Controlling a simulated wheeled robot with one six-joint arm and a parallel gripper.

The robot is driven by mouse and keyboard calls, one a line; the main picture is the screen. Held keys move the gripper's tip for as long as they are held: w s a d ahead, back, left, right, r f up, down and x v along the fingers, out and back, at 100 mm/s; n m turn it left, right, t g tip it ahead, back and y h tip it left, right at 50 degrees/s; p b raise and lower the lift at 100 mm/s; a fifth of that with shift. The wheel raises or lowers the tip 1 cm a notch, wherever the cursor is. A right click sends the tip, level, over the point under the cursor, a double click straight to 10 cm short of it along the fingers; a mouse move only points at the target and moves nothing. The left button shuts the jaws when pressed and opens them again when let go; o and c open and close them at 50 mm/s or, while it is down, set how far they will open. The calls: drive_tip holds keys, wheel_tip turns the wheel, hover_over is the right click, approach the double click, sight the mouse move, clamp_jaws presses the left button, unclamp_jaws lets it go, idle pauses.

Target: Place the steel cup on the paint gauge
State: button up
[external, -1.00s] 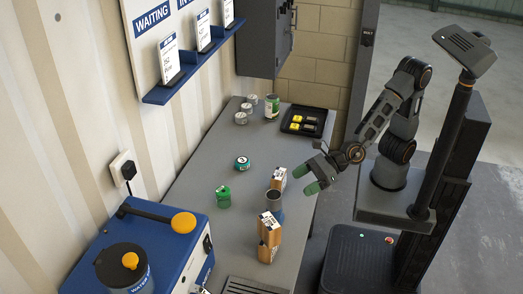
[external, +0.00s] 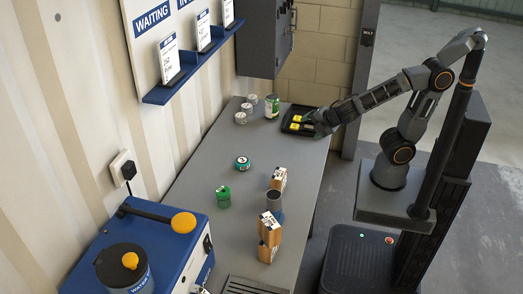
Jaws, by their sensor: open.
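Small yellow-and-dark items (external: 295,127) lie in the black tray (external: 286,117) at the far right of the bench. One may be the paint gauge, but they are too small to tell. My gripper (external: 315,127) is open over the right side of this tray, and it hides part of the tray and its contents. Whether its fingers touch anything there cannot be seen.
A brown box (external: 268,240) stands in front of the cup and another (external: 278,178) behind it. A green container (external: 223,196), a teal-banded tin (external: 242,163), several silver tins (external: 241,118) and a green-white can (external: 271,106) stand on the bench. The middle of the bench is mostly clear.

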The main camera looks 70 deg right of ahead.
drive_tip(key=s+d+f+m+g+y, duration=0.2)
drive_tip(key=s+m, duration=0.6)
drive_tip(key=m, duration=0.7)
drive_tip(key=d+g+y, duration=0.1)
drive_tip(key=g+y, duration=0.1)
drive_tip(key=g, duration=0.1)
drive_tip(key=shift+s, duration=0.35)
drive_tip(key=shift+d, duration=0.1)
